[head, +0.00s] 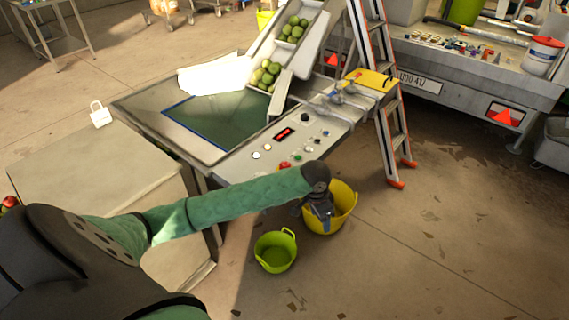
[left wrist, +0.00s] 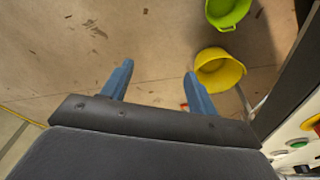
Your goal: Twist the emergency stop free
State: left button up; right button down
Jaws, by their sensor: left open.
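The emergency stop (head: 284,165) looks like a small red knob on the front edge of the grey control panel (head: 240,165), just above my left forearm in the head view. A red-orange part at the right edge of the left wrist view (left wrist: 313,123) seems to be the same knob, cut off by the frame. My left gripper (head: 319,215) hangs in front of the panel, right of the knob and apart from it, over the yellow bucket. In the left wrist view its blue fingers (left wrist: 157,72) are spread and empty, pointing towards the floor. My right gripper is not seen.
A yellow bucket (head: 342,213) and a green bucket (head: 275,252) stand on the floor by the panel. A stepladder (head: 393,110) stands to the right. A pale box-like surface (head: 95,170) lies left of the machine. Green fruit (head: 268,72) sits on the chute.

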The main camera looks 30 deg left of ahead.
pick_arm(q)
jog(key=w+a+r+n+y, duration=0.1)
jog(key=w+a+r, duration=0.5)
jog(key=a, duration=0.4)
notch_tip(320, 180, up, 6)
jog(key=r+n+g, duration=0.1)
jog(key=n, duration=0.1)
send_over(284, 164)
jog(key=shift+w+f, duration=0.1)
jog(key=shift+f, duration=0.15)
jog(key=shift+f+p, duration=0.85)
jog(key=shift+f, duration=3)
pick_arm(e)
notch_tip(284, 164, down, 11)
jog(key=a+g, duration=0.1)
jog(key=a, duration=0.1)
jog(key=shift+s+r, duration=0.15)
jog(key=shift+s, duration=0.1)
pick_arm(q)
jog(key=c, duration=1)
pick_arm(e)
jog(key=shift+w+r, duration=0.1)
